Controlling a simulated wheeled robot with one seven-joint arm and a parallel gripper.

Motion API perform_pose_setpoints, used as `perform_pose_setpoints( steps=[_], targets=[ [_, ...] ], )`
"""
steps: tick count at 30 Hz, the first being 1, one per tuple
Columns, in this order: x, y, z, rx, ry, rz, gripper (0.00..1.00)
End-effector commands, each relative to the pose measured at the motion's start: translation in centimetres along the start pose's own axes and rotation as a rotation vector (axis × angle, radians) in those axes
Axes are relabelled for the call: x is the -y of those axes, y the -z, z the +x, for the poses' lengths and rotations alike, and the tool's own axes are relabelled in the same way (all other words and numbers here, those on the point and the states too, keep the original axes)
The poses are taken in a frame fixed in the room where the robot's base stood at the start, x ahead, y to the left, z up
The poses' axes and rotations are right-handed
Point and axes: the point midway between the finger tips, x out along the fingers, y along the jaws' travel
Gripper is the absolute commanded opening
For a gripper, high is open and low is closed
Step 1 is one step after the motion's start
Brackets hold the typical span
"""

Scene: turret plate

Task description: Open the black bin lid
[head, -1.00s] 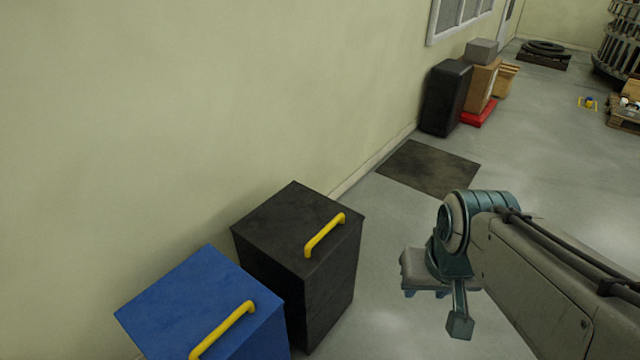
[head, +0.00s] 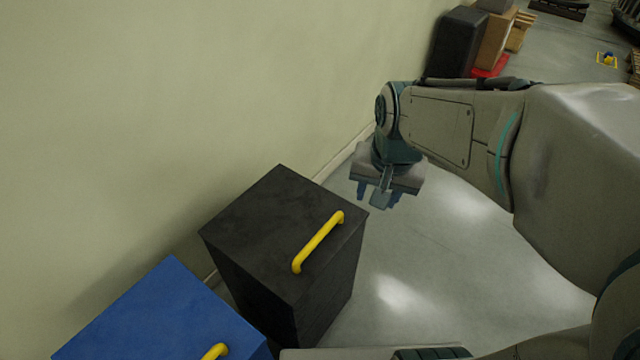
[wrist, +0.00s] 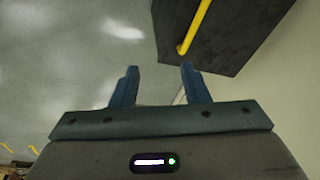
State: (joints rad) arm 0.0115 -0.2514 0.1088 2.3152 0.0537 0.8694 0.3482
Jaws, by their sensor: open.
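The black bin (head: 320,290) stands upright on the floor near the wall, and its black lid (head: 268,215) is shut. A yellow bar handle (head: 318,242) runs along the right part of the lid. My gripper (head: 378,200) is open and empty, beyond the bin's far right corner and apart from the handle. In the wrist view, my two blue fingers (wrist: 158,72) are spread with a gap between them. The lid (wrist: 235,25) and one end of the yellow handle (wrist: 194,30) show past the right finger.
A blue bin (head: 165,315) with a yellow handle (head: 215,352) stands just left of the black bin. The wall (head: 180,100) runs close behind both. A dark case (head: 456,42) and boxes stand further back. Floor right of the black bin is clear.

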Motion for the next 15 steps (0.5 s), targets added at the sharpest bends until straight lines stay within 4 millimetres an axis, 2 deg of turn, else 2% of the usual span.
perform_pose_setpoints(
  steps=[1,6,10,15],
  targets=[
    [0.9,0.5,3.7,0.017,0.005,0.043,0.41],
    [4.2,2.4,10.0,0.063,0.032,0.199,0.41],
    [6.3,3.4,13.7,0.095,0.052,0.297,0.41],
    [7.9,4.1,16.2,0.123,0.065,0.374,0.41]
  ],
)
